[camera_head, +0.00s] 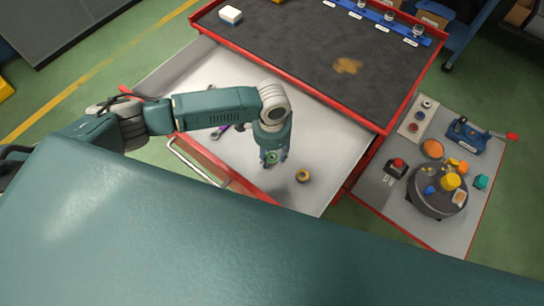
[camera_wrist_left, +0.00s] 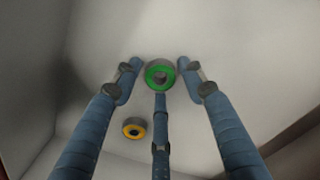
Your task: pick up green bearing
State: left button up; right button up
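The green bearing (camera_wrist_left: 160,74) is a metal ring with a green face, lying on the pale drawer floor. In the left wrist view it sits between the tips of my left gripper (camera_wrist_left: 158,72), whose blue fingers are spread around it with gaps at the sides. In the head view the green bearing (camera_head: 271,157) shows just below the left gripper (camera_head: 273,155), inside the open drawer (camera_head: 325,170). The left gripper points down and looks open. Whether a finger touches the bearing I cannot tell. My right gripper is not in view.
A yellow bearing (camera_head: 302,175) lies in the drawer close to the green one. Wrench-like tools (camera_head: 220,130) lie left of my gripper. The red-edged workbench top (camera_head: 310,55) overhangs the drawer's back. A side table (camera_head: 400,210) with a round turntable (camera_head: 438,198) stands at the right.

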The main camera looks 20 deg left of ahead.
pick_arm(q)
jog(key=c, duration=0.7)
